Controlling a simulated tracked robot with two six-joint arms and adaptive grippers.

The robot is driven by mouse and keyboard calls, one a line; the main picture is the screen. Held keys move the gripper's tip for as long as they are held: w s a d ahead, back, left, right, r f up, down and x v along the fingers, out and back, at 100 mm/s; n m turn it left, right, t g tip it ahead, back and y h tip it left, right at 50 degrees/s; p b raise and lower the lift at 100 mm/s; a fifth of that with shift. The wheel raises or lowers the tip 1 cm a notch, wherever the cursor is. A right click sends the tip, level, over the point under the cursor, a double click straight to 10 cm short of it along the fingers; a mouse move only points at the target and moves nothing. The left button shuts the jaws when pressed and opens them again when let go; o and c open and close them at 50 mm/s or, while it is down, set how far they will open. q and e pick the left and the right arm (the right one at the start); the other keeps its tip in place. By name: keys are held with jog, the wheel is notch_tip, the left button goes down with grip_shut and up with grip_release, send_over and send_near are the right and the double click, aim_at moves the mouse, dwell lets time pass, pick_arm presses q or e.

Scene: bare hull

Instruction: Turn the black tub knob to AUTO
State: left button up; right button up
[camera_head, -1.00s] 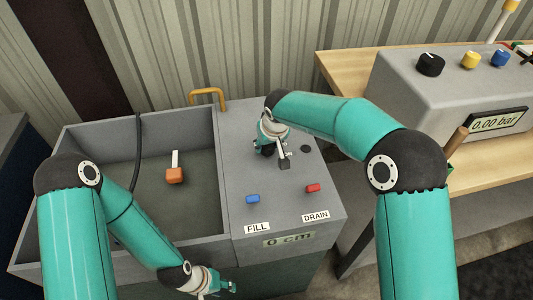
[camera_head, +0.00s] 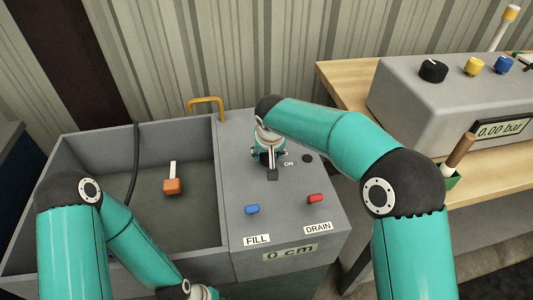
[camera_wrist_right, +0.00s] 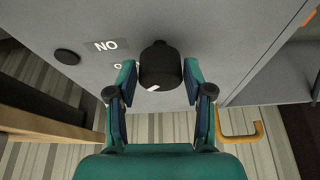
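The black tub knob (camera_wrist_right: 160,68) stands on the grey tub panel (camera_wrist_right: 225,40), with a white pointer mark on its face toward the lower left in the right wrist view. My right gripper (camera_wrist_right: 159,72) is open, with one finger on each side of the knob; I cannot tell if either finger touches it. In the head view my right gripper (camera_head: 268,152) is over the panel and hides the knob. An ON label (camera_head: 289,164) shows beside it. Another label is mostly hidden in the wrist view. My left gripper (camera_head: 205,293) is cut off by the bottom edge.
The panel has a blue FILL switch (camera_head: 252,209), a red DRAIN switch (camera_head: 315,198), a black round part (camera_head: 308,158) and a "0 cm" display (camera_head: 291,252). Left is the open basin with an orange float (camera_head: 171,186). A yellow handle (camera_head: 206,103) is behind. A pressure box (camera_head: 430,95) stands right.

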jog(key=shift+o, duration=0.8)
jog(key=shift+r, duration=0.1)
jog(key=v, duration=1.1)
jog(key=shift+r, duration=0.3)
jog(key=shift+s, duration=0.15)
